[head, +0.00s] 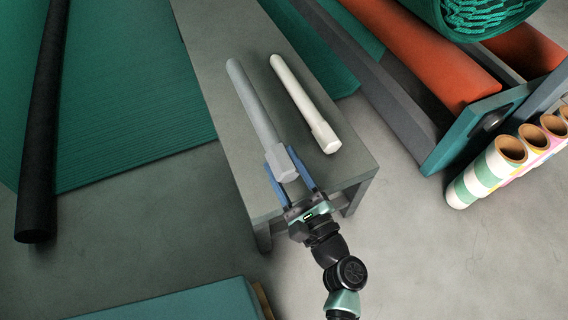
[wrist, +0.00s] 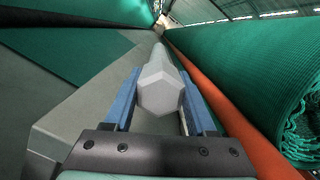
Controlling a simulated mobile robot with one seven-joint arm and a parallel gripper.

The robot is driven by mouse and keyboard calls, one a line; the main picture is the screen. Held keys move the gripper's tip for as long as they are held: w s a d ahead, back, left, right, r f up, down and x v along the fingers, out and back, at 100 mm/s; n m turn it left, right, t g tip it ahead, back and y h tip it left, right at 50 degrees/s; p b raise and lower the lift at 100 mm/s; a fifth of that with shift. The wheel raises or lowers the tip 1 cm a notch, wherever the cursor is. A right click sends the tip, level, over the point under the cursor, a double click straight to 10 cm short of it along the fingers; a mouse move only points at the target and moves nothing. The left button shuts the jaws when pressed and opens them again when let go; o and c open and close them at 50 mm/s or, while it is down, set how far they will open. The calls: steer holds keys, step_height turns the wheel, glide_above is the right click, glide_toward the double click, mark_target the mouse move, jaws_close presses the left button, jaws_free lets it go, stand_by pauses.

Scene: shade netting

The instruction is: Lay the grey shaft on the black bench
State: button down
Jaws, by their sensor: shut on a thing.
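The grey shaft (head: 258,115) is long, with a thicker hexagonal end nearest me. My gripper (head: 279,158) is shut on that end, with one blue finger on each side. In the wrist view the hexagonal end (wrist: 160,92) sits between both fingers, and the shaft points away. The shaft is over a long bench (head: 225,135) that looks grey rather than black. I cannot tell whether the shaft touches the bench top. A similar off-white shaft (head: 300,95) lies on the bench to its right.
A black tube (head: 42,120) lies at left on green netting (head: 130,90). A rack with orange rolls (head: 430,55) and a green netting roll (head: 490,12) stands at right. Striped rolls (head: 485,170) stand beside it. A teal-topped block (head: 180,303) is at the front.

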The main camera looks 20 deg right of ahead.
steer(key=shift+f+b, duration=2.9)
steer(key=shift+f, duration=0.25)
steer(key=shift+c, duration=1.4)
jaws_free()
steer(key=shift+o, duration=0.7)
steer(key=shift+f, duration=0.1)
steer(key=shift+s+f, duration=0.1)
steer(key=shift+f, duration=0.25)
steer(key=s+p, duration=0.5)
steer(key=s, duration=0.7)
steer(key=shift+s+d+f, duration=0.35)
steer(key=shift+d+f, duration=0.05)
